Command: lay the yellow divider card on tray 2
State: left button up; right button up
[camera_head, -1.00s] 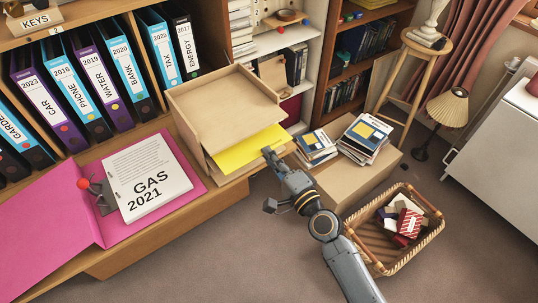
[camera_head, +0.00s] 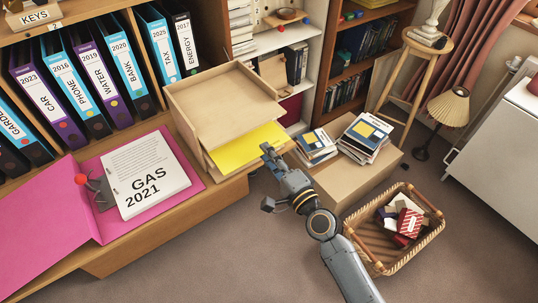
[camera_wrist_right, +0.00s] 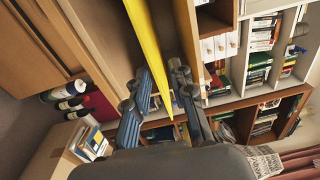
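The yellow divider card (camera_head: 246,148) lies nearly flat in the lower level of a wooden letter tray stack (camera_head: 190,128), its front part sticking out under the upper tray (camera_head: 225,105). Its back part is hidden. I see no number on the trays. My right gripper (camera_head: 268,177) is at the card's front right edge, its fingers spread. In the right wrist view the card (camera_wrist_right: 148,38) shows almost edge-on between the two fingers (camera_wrist_right: 160,75), with gaps beside it. My left gripper is not in view.
A pink binder (camera_head: 45,220) lies open on the desk with "GAS 2021" papers (camera_head: 150,178). Binders stand on the shelf behind. Right of the trays, books (camera_head: 365,138) sit on a cardboard box (camera_head: 350,180). A wicker basket (camera_head: 435,225) stands on the floor.

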jog(key=o, duration=0.6)
jog(key=shift+c, duration=0.2)
jog(key=shift+s, duration=0.1)
jog(key=v, duration=0.8)
jog(key=shift+b, duration=0.35)
jog(key=shift+f, duration=0.1)
dwell(0.4)
